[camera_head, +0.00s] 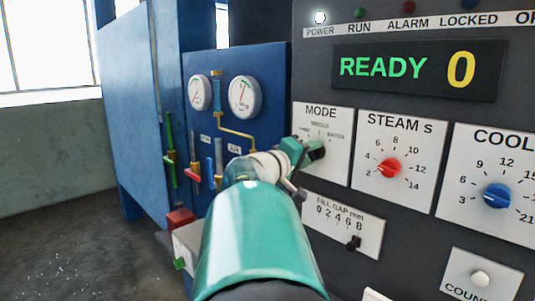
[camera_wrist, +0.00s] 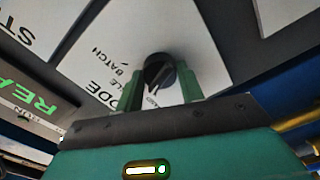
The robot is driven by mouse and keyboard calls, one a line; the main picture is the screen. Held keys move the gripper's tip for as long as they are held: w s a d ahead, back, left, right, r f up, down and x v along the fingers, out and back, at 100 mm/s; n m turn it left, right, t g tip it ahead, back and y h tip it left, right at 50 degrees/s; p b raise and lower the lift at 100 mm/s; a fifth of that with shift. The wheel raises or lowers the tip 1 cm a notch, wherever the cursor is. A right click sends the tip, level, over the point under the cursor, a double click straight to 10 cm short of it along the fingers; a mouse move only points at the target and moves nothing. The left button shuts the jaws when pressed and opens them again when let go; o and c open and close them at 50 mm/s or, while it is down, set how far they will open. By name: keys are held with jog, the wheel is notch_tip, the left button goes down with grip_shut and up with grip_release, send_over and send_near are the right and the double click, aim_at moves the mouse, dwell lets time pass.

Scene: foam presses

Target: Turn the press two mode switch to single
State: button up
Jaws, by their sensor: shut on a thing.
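The mode switch is a round black knob (camera_head: 317,150) on the white MODE plate (camera_head: 322,118) of the dark press panel. It also shows in the wrist view (camera_wrist: 158,68). My gripper (camera_head: 303,150) reaches it from the left in the head view. In the wrist view my two green fingers (camera_wrist: 161,88) stand on either side of the knob, shut on it. A pale pointer line shows on the knob, near small print partly hidden by a finger. The BATCH label is readable; which mode the pointer marks I cannot tell. No press number is visible.
The display (camera_head: 418,70) reads READY 0. Right of the MODE plate are a red steam knob (camera_head: 389,168) and a blue cooling knob (camera_head: 497,197). The fill gap slider (camera_head: 354,243) sits below. Gauges (camera_head: 244,96), pipes and coloured levers (camera_head: 194,165) are on the left.

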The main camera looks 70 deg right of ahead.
jog(key=shift+m, duration=1.9)
jog(key=o, duration=1)
jog(key=v, duration=1.3)
jog(key=shift+w+a, duration=0.2)
jog(key=shift+a, duration=0.15)
